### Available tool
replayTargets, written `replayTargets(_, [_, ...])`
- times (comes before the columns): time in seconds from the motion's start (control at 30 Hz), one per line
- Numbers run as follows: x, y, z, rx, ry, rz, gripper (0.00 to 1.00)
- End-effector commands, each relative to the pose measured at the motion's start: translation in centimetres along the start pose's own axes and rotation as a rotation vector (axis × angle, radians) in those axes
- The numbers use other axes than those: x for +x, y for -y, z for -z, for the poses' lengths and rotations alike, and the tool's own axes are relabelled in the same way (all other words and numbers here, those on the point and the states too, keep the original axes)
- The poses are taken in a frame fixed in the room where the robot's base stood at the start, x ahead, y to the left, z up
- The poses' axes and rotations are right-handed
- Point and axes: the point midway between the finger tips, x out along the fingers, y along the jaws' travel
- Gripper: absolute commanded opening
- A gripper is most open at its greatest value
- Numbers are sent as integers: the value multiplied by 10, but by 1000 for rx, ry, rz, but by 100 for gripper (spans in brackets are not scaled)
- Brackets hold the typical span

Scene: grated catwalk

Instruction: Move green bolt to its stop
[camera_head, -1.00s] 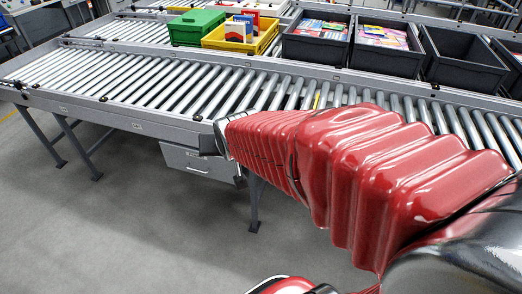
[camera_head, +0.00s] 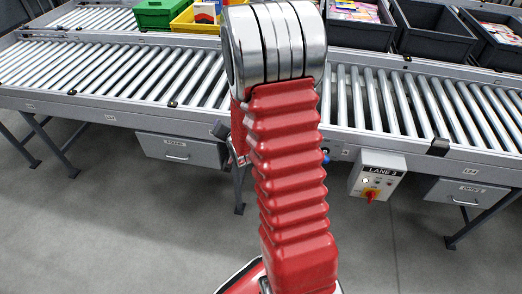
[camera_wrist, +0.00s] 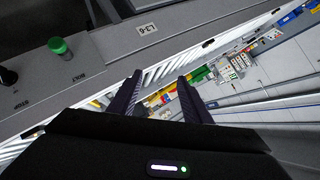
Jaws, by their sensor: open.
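The green bolt (camera_wrist: 60,47) shows as a short green knob at upper left in the wrist view, standing on a grey metal panel (camera_wrist: 105,55). Dark lettering, seen upside down, is on the panel near it; one mark at lower left seems to read STOP (camera_wrist: 22,103). My gripper (camera_wrist: 159,76) has two dark fingers apart with nothing between them. It is to the right of the bolt in the picture and not touching it. In the head view my red arm stands across the middle; I cannot make out the bolt or the fingertips there.
A roller conveyor (camera_head: 110,75) crosses the head view. Green (camera_head: 155,15) and yellow (camera_head: 188,25) bins and black totes (camera_head: 435,32) stand behind. A control box marked LANE 3 (camera_head: 377,174) and a drawer (camera_head: 180,150) hang on the front rail. Floor in front is clear.

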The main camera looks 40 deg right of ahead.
Motion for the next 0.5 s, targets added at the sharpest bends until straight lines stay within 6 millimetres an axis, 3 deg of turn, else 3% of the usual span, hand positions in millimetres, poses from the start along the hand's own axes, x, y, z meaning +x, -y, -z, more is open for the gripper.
replayTargets(0.2, [24, -45, -7, 137, -65, 40, 44])
replayTargets(0.5, [38, -105, -20, 331, -154, 116, 44])
